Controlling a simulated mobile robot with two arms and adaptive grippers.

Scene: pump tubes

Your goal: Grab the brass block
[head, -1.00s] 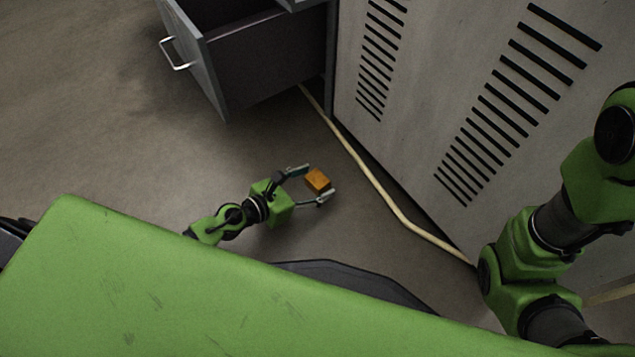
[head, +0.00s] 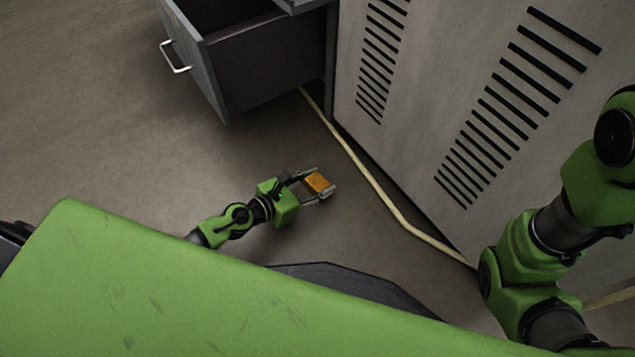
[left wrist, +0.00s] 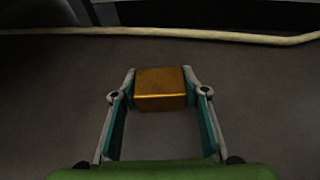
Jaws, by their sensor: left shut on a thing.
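The brass block (head: 317,182) is a small orange-gold block low over or on the floor in the head view. My left gripper (head: 319,184) is shut on it, with one finger on each side. In the left wrist view the block (left wrist: 160,88) sits between the two fingertips of the left gripper (left wrist: 160,92). I cannot tell whether the block touches the floor. My right arm shows at the right edge of the head view, but its gripper is out of view.
A pale hose (head: 372,182) runs along the floor beside the grey vented cabinet (head: 430,90), just right of the block. An open grey drawer (head: 265,65) with a light handle juts out at the top. The floor (head: 90,120) at left is clear.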

